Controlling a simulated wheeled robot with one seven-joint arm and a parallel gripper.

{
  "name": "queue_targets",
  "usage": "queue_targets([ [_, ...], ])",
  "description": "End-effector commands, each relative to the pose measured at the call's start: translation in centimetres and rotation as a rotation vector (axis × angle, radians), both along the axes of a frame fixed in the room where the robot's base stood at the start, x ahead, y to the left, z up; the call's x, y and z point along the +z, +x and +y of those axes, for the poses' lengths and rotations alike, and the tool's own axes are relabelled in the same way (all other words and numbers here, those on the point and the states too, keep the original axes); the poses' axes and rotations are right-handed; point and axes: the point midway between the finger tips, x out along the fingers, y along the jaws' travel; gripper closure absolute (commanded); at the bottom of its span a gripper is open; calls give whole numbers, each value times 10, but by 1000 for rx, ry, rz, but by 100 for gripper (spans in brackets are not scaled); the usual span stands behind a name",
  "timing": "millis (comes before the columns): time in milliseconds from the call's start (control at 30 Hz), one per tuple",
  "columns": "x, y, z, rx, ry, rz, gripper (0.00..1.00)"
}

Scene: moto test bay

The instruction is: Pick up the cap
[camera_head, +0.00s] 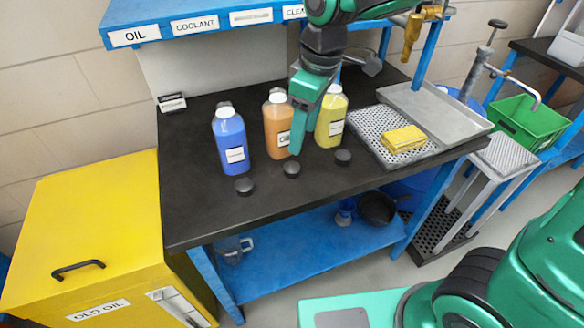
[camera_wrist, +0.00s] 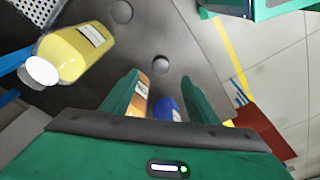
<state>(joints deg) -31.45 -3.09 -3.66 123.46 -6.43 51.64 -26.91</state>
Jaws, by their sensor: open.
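Three small black caps lie on the dark bench top: a left cap (camera_head: 244,186) before the blue bottle (camera_head: 232,140), a middle cap (camera_head: 291,169) before the orange bottle (camera_head: 275,122), and a right cap (camera_head: 343,156) before the yellow bottle (camera_head: 331,115). My gripper (camera_head: 296,148) points down beside the orange bottle, partly covering it, close to the middle cap. In the wrist view my gripper (camera_wrist: 160,85) is open and empty. One cap (camera_wrist: 160,65) shows just beyond the fingertips, another cap (camera_wrist: 122,11) near the top edge. The third cap is not visible there.
A perforated tray (camera_head: 375,122) with a yellow sponge (camera_head: 403,138) stands right of the bottles, beside a grey metal tray (camera_head: 435,110). A labelled blue shelf (camera_head: 185,28) overhangs the back. A yellow OLD OIL cabinet (camera_head: 85,225) stands left. The bench's front strip is clear.

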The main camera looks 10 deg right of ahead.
Motion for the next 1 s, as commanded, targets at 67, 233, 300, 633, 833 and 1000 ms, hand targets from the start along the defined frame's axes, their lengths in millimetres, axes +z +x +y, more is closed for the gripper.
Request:
queue_targets([
  [67,-5,0,7,20,1,1,46],
  [233,-30,1,11,23,0,2,46],
  [300,-40,2,12,22,0,2,46],
  [633,-64,5,15,20,1,1,46],
  [833,-93,8,19,19,-1,2,46],
  [1000,-105,10,21,19,1,0,46],
])
